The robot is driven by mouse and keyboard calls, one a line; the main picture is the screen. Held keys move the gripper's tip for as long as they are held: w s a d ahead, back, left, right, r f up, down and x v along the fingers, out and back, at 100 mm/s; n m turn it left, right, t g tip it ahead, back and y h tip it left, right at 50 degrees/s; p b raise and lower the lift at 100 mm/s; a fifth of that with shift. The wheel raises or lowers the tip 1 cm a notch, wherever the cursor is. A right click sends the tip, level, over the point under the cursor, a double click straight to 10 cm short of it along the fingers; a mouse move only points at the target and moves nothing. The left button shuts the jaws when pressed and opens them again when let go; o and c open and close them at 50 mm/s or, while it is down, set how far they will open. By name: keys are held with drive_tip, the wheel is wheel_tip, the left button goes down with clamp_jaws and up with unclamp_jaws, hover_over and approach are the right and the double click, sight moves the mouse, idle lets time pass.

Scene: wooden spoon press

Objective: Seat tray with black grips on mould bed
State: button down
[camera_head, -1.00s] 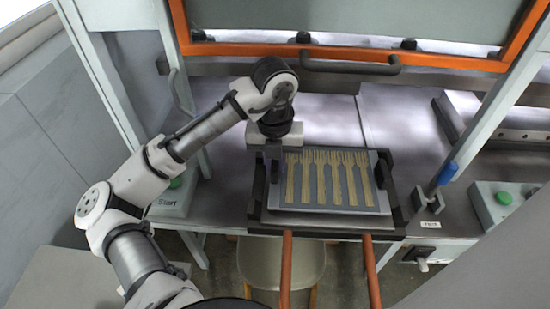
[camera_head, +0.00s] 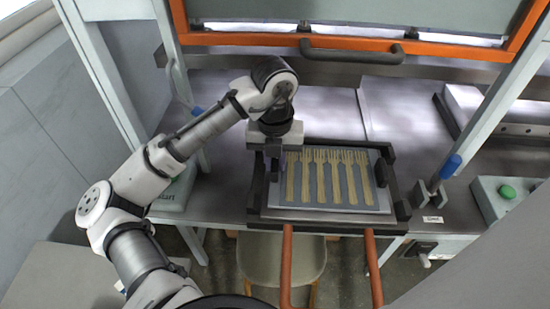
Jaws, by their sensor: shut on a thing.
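The tray (camera_head: 378,199) is a flat grey plate carrying several pale wooden forks in a row. It lies within a dark frame with black pieces at its left and right sides, at the front of the grey worktop. My gripper (camera_head: 274,171) points down at the tray's upper left edge and is shut on the tray there. The fingertips are small and partly hidden, so the exact hold is unclear. I cannot tell which black pieces belong to the tray and which to the frame. I cannot identify the mould bed for certain.
Two orange-brown bars (camera_head: 287,260) run toward me from the frame, above a pale stool (camera_head: 258,258). An orange-framed guard (camera_head: 450,47) with a dark handle (camera_head: 350,52) hangs behind. A blue-handled lever (camera_head: 450,167) and a green-button box (camera_head: 500,200) stand right. Worktop behind the tray is clear.

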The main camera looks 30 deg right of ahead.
drive_tip(key=shift+f, duration=0.2)
drive_tip(key=c, duration=1.3)
unclamp_jaws()
